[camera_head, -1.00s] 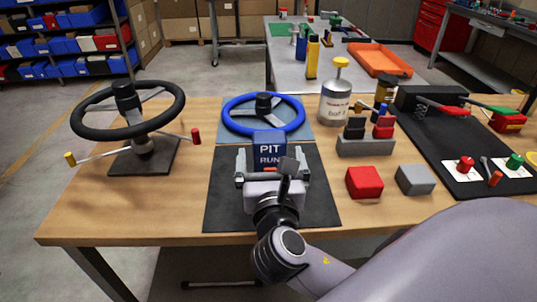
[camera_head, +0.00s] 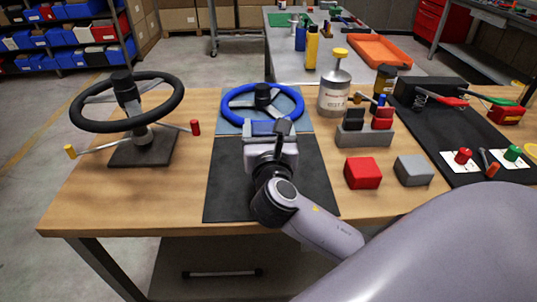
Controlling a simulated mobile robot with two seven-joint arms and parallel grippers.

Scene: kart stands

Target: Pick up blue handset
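The blue handset (camera_head: 263,127) shows only as a small dark blue patch just beyond my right gripper; its label and most of its body are hidden. My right gripper (camera_head: 268,130) is over the far part of the black mat (camera_head: 235,190), close to the blue steering wheel's pad. Its grey body and wrist cover the fingers, so I cannot tell whether they are closed on the handset. My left gripper is not in view.
A blue steering wheel (camera_head: 234,104) lies behind the gripper; a black wheel (camera_head: 170,105) on a stand is at the left. A red block (camera_head: 362,173), a grey block (camera_head: 413,170) and a bottle (camera_head: 335,98) stand to the right. The mat's near part is clear.

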